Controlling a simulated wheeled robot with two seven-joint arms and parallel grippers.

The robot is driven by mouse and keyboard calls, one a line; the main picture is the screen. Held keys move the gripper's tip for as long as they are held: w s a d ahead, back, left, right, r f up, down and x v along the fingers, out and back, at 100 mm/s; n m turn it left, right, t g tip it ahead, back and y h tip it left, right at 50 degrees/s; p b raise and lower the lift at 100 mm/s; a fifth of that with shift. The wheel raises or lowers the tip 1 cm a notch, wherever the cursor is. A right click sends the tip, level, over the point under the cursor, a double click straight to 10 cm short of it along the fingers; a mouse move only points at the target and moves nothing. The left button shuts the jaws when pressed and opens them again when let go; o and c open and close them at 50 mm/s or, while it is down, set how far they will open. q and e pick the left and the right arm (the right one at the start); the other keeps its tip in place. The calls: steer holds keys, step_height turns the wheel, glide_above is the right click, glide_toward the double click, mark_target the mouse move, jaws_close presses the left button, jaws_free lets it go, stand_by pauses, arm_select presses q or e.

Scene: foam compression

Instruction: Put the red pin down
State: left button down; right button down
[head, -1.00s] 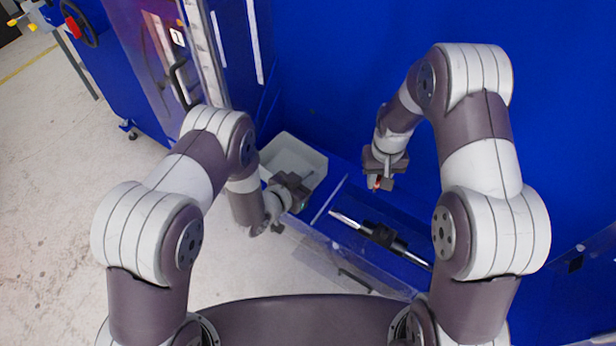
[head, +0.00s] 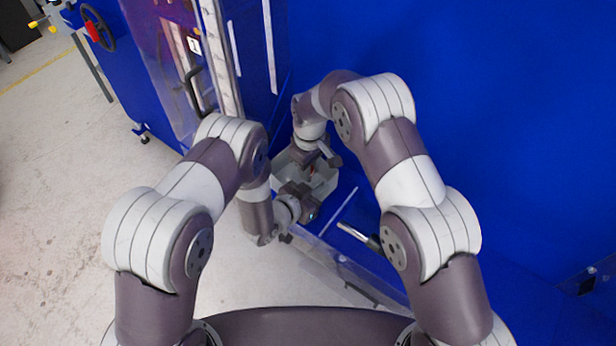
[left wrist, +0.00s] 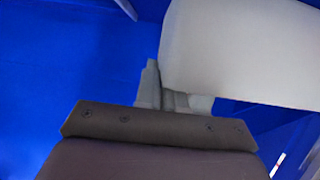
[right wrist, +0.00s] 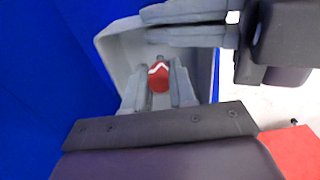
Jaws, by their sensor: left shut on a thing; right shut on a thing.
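The red pin (right wrist: 159,78), with a white mark on it, sits between the fingers of my right gripper (right wrist: 158,92), which is shut on it. In the head view my right gripper (head: 312,162) is over the pale grey bin (head: 328,184). The bin's wall (right wrist: 118,50) shows behind the pin in the right wrist view. My left gripper (head: 299,196) is at the bin's near side and appears shut on its wall, which fills the upper right of the left wrist view (left wrist: 240,50). The exact contact is hidden. The left fingers (right wrist: 190,25) show close above the pin in the right wrist view.
A silver and black rod-like tool (head: 357,234) lies on the blue bench (head: 338,206), partly hidden by my right arm. A blue wall (head: 480,100) stands behind. A blue machine with a clear door (head: 160,70) stands at the left. The floor (head: 70,180) is clear.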

steer(key=shift+f, duration=1.9)
steer(key=c, duration=0.9)
jaws_free()
steer(key=shift+f, duration=0.1)
